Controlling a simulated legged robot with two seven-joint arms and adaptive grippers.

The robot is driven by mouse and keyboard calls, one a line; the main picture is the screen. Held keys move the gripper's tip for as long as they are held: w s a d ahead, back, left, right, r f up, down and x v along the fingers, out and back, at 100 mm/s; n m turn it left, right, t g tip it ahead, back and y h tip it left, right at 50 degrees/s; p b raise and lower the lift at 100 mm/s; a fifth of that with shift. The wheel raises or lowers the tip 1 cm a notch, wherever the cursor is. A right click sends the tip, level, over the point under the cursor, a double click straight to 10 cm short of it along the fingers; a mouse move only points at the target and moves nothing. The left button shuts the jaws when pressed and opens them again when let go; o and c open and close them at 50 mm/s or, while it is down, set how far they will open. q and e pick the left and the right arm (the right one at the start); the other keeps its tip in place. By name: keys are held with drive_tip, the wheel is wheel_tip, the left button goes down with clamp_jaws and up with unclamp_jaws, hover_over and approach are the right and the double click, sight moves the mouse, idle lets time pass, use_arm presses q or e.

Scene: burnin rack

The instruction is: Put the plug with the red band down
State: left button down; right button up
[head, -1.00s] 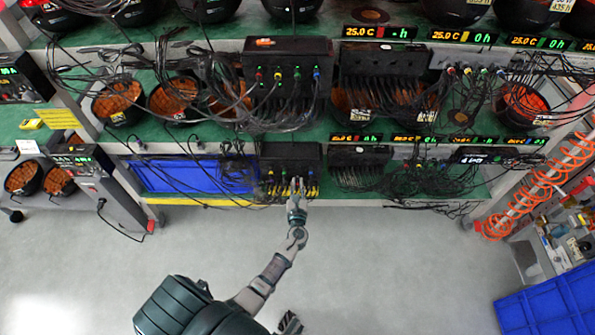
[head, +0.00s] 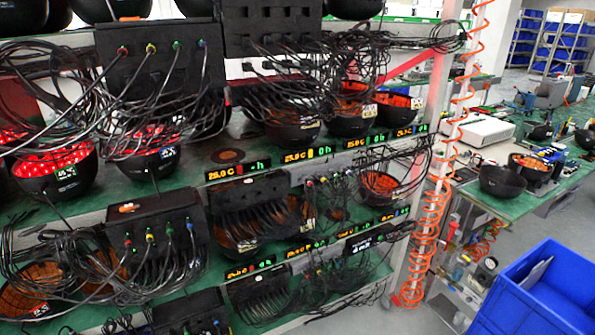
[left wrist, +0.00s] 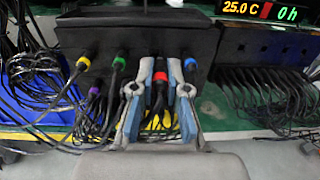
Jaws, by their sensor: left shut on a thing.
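In the left wrist view my left gripper (left wrist: 163,88) is shut on the plug with the red band (left wrist: 159,76), with one blue-grey finger on each side. The plug is in front of a black box (left wrist: 135,40); I cannot tell whether it touches the box. Plugs with a yellow band (left wrist: 83,62), a green band (left wrist: 118,63) and a blue band (left wrist: 190,64) sit along the box front. A plug with a purple band (left wrist: 95,91) is lower left. Neither gripper shows in the head view.
Black cables hang below the box and over the green shelf (left wrist: 225,130). A second black box (left wrist: 265,55) with many cables stands to the right under a display. In the head view, an orange coiled hose (head: 428,240) hangs at the rack's right end, near a blue bin (head: 540,290).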

use_arm(q)
drive_tip(key=s+d+r+m+t+h, duration=0.1)
drive_tip(key=s+d+r+m+h, duration=0.2)
drive_tip(key=d+r, duration=0.3)
drive_tip(key=s+d+r+m+t+h, duration=0.1)
drive_tip(key=s+d+r+m+h, duration=0.1)
drive_tip(key=s+d+r+h, duration=0.2)
drive_tip(key=d+r+h, duration=0.1)
drive_tip(key=d+r, duration=0.2)
drive_tip(key=shift+s+d+m+h+p, duration=0.25)
drive_tip(key=shift+s+m+h+p, duration=0.1)
drive_tip(key=shift+m+h, duration=0.05)
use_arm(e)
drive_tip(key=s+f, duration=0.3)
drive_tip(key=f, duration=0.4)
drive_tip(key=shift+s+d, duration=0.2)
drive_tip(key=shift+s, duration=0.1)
